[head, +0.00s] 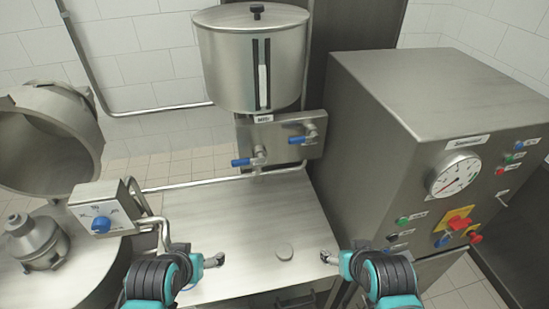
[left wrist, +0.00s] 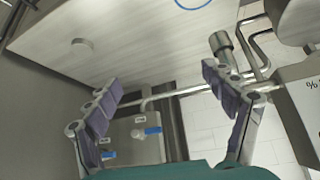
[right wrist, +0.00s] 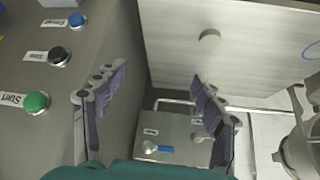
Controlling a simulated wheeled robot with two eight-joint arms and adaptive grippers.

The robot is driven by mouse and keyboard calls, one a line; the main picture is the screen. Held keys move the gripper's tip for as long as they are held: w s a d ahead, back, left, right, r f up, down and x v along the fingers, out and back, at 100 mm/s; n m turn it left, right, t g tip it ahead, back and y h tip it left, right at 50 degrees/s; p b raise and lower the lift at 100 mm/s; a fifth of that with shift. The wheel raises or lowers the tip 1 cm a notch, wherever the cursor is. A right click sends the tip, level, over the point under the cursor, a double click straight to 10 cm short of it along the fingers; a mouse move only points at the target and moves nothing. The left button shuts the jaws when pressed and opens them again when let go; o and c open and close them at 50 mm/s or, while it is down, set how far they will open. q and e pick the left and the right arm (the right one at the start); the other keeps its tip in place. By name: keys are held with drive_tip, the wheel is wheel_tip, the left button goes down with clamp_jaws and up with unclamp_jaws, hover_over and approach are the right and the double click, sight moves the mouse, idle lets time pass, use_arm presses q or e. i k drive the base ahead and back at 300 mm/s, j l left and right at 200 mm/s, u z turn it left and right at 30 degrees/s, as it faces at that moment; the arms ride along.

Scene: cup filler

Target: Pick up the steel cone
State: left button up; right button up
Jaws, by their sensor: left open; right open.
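A steel cone-shaped piece (head: 35,240) with a narrow top stands on the round steel surface at the far left of the head view. My left gripper (head: 213,261) is to its right, over the table, with the control box between them. In the left wrist view the left gripper (left wrist: 160,80) has its fingers spread with nothing between them. My right gripper (head: 335,258) is near the table's right side, farther from the cone. In the right wrist view the right gripper (right wrist: 157,79) is also open and empty.
The steel table (head: 235,215) is mostly clear, with a small grey disc (head: 284,252) on it. A control box (head: 105,207) on bent pipes and a large open drum (head: 50,140) stand near the cone. A tank with blue-handled valves (head: 255,157) is behind; a machine cabinet (head: 430,120) is right.

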sight(29, 235)
drive_tip(key=u, duration=0.45)
drive_tip(key=k+u, duration=0.15)
drive_tip(key=u, duration=0.35)
drive_tip(key=k+u, duration=0.1)
drive_tip(key=u, duration=0.85)
drive_tip(key=z, duration=0.7)
drive_tip(key=i+j+z, duration=0.15)
drive_tip(key=j+z, duration=0.6)
drive_tip(key=i+j+z, duration=0.1)
drive_tip(key=j+z, duration=0.3)
drive_tip(key=j, duration=0.1)
